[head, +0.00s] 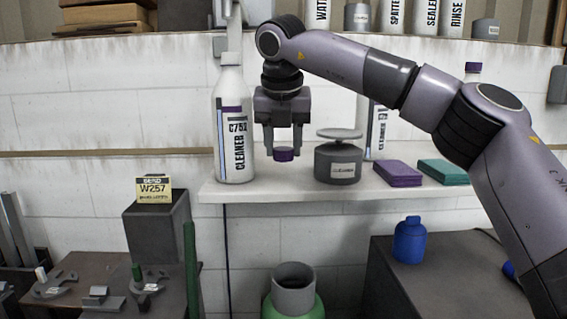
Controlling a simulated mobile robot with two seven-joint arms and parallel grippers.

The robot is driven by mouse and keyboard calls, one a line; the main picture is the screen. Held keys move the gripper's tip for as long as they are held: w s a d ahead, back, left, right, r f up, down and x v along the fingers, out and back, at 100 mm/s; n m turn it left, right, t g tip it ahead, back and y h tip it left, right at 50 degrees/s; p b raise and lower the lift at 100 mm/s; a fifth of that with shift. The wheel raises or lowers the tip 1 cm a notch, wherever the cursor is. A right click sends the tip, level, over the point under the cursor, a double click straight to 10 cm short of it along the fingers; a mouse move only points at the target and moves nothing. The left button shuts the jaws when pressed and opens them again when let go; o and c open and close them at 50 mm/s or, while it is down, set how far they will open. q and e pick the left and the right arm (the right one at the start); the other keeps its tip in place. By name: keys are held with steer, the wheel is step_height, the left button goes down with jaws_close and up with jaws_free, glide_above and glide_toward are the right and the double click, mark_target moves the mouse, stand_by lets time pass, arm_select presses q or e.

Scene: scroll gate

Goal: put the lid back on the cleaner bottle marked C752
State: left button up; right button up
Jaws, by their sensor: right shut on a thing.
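The cleaner bottle marked C752 (233,125) stands upright at the left end of the white shelf. It is white with a dark label band, and no purple lid shows on its top. My right gripper (284,150) is just right of the bottle, pointing down and shut on a small purple lid (284,155). The lid hangs apart from the bottle, above the shelf and well below the bottle's top. My left gripper is not in view.
A grey lidded jar (338,164) stands just right of the held lid. Purple cloths (398,173) and teal cloths (444,171) lie farther right on the shelf (290,191). Another white bottle (378,135) stands partly behind my right arm. An upper shelf holds several bottles.

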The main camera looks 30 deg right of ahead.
mark_target(283, 149)
steer(key=shift+r, duration=2.65)
